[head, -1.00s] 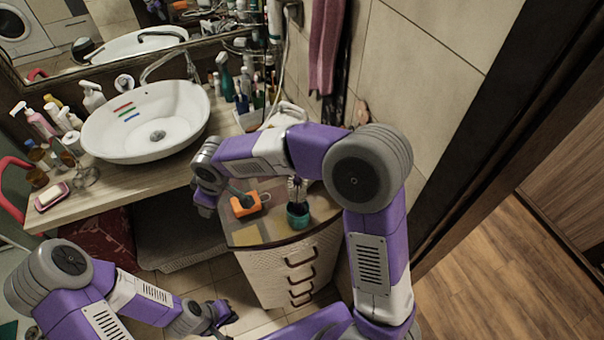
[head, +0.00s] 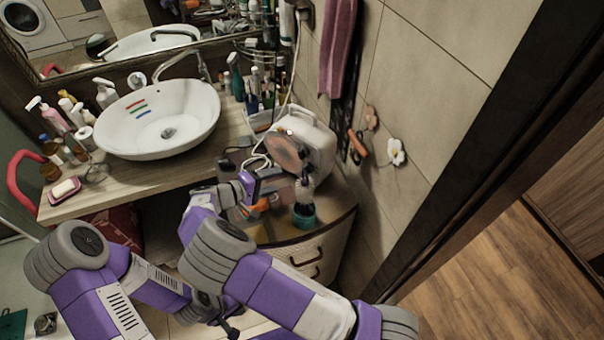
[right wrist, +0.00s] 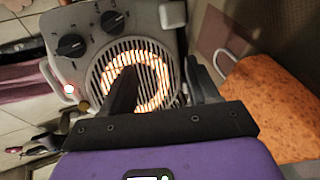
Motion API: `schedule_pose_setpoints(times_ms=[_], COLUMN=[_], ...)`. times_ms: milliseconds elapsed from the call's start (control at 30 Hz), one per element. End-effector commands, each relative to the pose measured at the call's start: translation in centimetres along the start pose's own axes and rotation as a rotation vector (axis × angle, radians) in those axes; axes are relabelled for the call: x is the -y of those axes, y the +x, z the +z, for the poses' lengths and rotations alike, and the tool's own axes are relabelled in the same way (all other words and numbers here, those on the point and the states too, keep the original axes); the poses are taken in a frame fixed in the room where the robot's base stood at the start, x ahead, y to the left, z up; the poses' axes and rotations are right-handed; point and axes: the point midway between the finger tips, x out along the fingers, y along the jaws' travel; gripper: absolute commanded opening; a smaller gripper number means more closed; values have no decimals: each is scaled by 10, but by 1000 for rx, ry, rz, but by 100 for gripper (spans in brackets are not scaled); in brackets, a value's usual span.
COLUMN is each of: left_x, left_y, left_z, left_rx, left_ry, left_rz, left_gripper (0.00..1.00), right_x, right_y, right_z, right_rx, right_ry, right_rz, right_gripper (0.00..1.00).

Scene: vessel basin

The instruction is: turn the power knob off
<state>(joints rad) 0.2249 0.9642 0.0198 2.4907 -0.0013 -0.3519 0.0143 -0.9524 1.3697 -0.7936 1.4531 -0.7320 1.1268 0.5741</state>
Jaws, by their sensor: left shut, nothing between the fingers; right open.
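A white heater (head: 319,142) stands on the corner cabinet against the tiled wall. Labels are too small to read, so I cannot tell which is the power knob. My right gripper (right wrist: 162,88) is open and empty before the grille, apart from both knobs; in the head view it (head: 268,183) is beside the heater. My left gripper (head: 230,329) is shut and empty, low at the bottom.
A teal cup with a brush (head: 304,215) stands at the cabinet front, close to my right gripper. An orange object (head: 260,205) lies beside it. The basin (head: 160,120) and several bottles fill the counter at left.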

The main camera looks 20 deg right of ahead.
Motion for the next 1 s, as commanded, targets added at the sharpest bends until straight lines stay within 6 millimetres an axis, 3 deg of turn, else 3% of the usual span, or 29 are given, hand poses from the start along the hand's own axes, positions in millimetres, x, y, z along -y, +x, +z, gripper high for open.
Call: schedule_pose_setpoints(times_ms=[200,467,1000], left_x=[2,2,-4], left_y=[5,4,-10], left_z=[0,0,0], left_rx=[0,0,0], left_ry=[0,0,0], left_rz=[0,0,0], left_gripper=[0,0,0], right_x=[-3,-8,-41], right_y=[-4,-11,48], right_z=[23,33,45], right_rx=[158,225,226], right_ry=[-154,-195,-196], right_rz=[349,478,480], right_gripper=[60,60,60])
